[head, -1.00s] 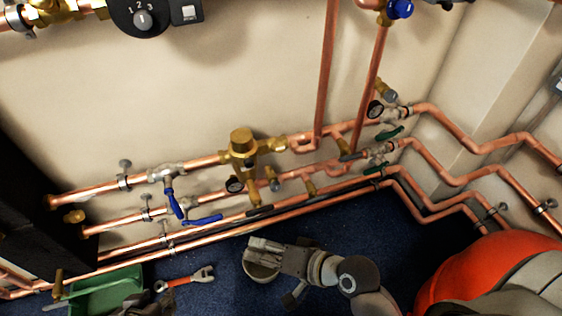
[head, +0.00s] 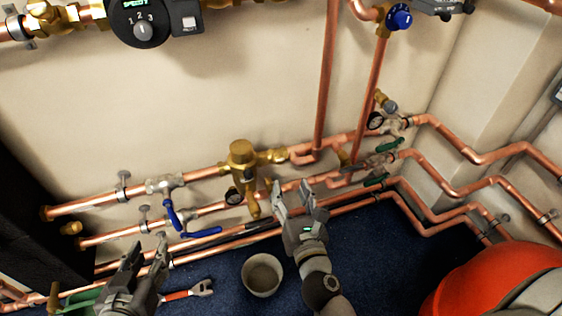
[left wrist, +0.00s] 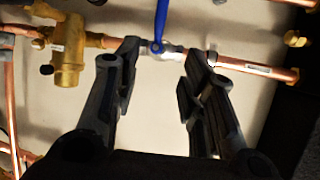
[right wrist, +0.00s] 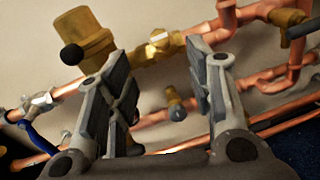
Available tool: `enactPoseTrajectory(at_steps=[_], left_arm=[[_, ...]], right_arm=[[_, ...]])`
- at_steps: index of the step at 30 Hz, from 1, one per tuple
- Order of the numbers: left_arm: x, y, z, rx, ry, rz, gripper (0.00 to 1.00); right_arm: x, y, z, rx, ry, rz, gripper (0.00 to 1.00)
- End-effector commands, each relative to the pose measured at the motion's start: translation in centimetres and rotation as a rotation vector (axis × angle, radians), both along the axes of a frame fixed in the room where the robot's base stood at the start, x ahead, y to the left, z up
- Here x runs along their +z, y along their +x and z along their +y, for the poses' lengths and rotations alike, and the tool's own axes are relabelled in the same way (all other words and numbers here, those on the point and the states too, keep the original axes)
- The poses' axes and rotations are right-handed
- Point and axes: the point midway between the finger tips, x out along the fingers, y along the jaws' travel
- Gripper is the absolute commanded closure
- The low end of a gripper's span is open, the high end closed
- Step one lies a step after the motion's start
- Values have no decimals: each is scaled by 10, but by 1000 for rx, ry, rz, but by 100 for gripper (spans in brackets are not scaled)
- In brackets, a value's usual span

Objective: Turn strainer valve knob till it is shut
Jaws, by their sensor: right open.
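A small brass fitting with a grey-blue round knob (right wrist: 173,95) shows between the fingers of my right gripper (right wrist: 156,52) in the right wrist view, further off and apart from them. I cannot tell for sure that this is the strainer valve knob. In the head view my right gripper (head: 291,190) is open in front of the lower pipes, partly covering the fittings there. A large brass valve body (head: 242,158) is up and left of it. My left gripper (head: 148,246) is open and empty at lower left; a blue lever (left wrist: 161,18) shows beyond its fingers.
Blue levers (head: 174,216) sit on the pipes at left, and green handles (head: 388,145) at right. A bucket (head: 262,275), a red-handled wrench (head: 188,293) and a green box (head: 80,300) are on the blue floor. An orange-red object (head: 490,278) fills the lower right.

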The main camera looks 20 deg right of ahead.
Motion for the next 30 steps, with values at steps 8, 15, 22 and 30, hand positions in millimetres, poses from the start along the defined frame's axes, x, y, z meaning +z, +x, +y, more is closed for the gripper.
enactPoseTrajectory(at_steps=[8, 15, 22, 30], left_arm=[[-24, -20, 9, 11, 37, 158, 62], [-33, -28, 13, 16, 50, 215, 62], [-31, -25, 12, 15, 47, 196, 62], [-30, -24, 11, 15, 45, 190, 62]], right_arm=[[3, 37, -3, 2, -6, -4, 52], [2, 73, -6, 2, -8, -4, 52], [1, 96, -7, 2, -8, -4, 52], [1, 102, -8, 3, -8, -2, 52]])
